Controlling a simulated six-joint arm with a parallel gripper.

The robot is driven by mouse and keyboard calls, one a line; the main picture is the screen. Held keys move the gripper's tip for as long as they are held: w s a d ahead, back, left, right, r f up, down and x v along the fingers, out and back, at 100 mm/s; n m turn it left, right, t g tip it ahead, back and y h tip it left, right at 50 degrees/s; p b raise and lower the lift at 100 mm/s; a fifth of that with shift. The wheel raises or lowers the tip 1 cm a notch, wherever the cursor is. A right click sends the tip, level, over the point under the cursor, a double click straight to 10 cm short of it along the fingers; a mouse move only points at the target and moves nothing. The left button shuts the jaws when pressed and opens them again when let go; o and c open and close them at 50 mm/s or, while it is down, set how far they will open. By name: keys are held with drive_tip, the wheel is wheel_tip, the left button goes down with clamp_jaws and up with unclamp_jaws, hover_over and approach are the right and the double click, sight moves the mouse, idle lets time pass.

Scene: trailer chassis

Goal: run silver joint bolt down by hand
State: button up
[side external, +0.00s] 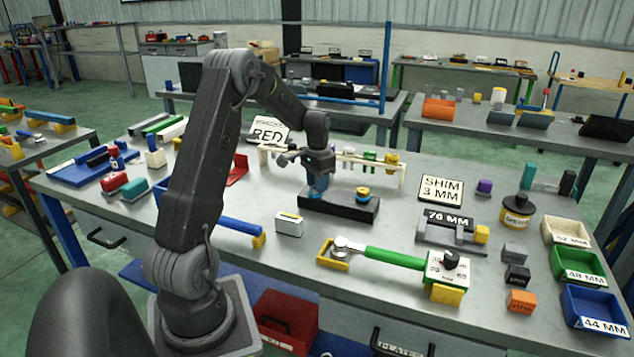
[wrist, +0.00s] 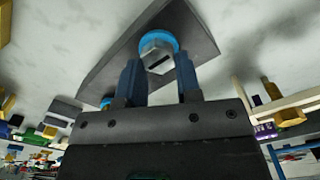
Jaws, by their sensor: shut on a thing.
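The silver joint bolt (wrist: 157,52) shows in the wrist view as a hex head with a dark slot, set in a blue ring (wrist: 172,38) on a dark plate (wrist: 195,35). My gripper's fingers (wrist: 158,78) stand on either side of the head and are shut on it. In the side external view my gripper (side external: 318,184) points down at the left part of a black block (side external: 340,208). The bolt is hidden there by the fingers. How far the bolt sits in its hole cannot be told.
A yellow and blue piece (side external: 363,194) sits on the block's right part. A rack (side external: 345,157) of coloured pieces stands close behind. A white box (side external: 289,224) and a green-handled wrench (side external: 395,257) lie in front. Bare bench shows right of the block.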

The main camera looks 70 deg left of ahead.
drive_tip(key=m, duration=0.5)
drive_tip(key=shift+w+d+r+m, duration=0.1)
drive_tip(key=shift+w+r+m, duration=0.05)
drive_tip(key=shift+r+m, duration=0.15)
drive_tip(key=m, duration=0.5)
drive_tip(key=shift+d, duration=0.15)
drive_tip(key=shift+m, duration=0.4)
drive_tip(key=o, duration=0.9)
drive_tip(key=shift+s+f, duration=0.2)
wheel_tip(320, 180, up, 14)
drive_tip(key=shift+f, duration=0.1)
drive_tip(key=shift+d, duration=0.15)
